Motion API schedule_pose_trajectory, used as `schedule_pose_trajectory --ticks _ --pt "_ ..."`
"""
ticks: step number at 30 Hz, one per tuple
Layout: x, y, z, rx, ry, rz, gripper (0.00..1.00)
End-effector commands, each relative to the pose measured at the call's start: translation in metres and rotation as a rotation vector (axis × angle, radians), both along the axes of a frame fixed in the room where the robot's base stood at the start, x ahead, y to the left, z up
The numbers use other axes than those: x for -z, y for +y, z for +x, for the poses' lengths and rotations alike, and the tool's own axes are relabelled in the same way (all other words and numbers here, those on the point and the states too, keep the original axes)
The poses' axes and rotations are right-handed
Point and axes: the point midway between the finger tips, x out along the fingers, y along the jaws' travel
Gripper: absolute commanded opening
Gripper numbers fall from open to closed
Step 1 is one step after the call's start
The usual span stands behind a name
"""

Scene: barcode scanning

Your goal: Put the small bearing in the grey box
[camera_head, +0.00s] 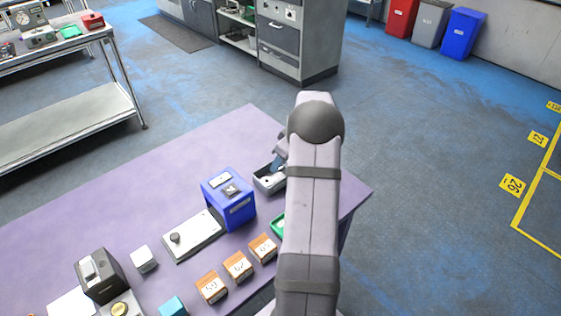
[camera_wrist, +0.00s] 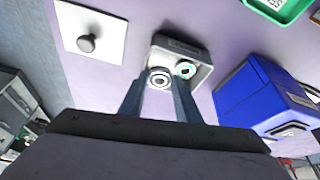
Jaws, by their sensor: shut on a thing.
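The grey box (camera_head: 267,184) stands on the purple table, partly hidden behind my arm in the head view. In the wrist view the box (camera_wrist: 182,46) is open toward me, beyond my fingers. My gripper (camera_wrist: 160,83) is shut on the small bearing (camera_wrist: 160,77), a pale ring with a dark centre. The bearing overlaps the left part of the box opening; I cannot tell how far above or inside it is. A second ring with a teal edge (camera_wrist: 185,69) lies inside the box, right of the held bearing.
A blue box (camera_head: 228,200) stands close beside the grey box. A white plate with a dark knob (camera_head: 193,236), a green tray (camera_head: 278,225) and several orange-brown boxes (camera_head: 238,266) are also on the table (camera_head: 150,190). The table's far part is clear.

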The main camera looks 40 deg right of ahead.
Motion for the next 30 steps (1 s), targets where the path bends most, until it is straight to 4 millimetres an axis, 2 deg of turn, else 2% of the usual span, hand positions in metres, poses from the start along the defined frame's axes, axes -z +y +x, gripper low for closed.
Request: schedule_pose_trajectory --ticks 17,18,20,30 --pt "0.012 0.000 0.000 0.000 0.001 0.000 0.03" --pt "0.012 0.000 0.000 0.000 0.001 0.001 0.32" --pt "0.013 0.000 -0.001 0.000 0.002 0.001 0.47" --pt "0.014 -0.002 -0.001 0.002 0.001 -0.004 0.49"
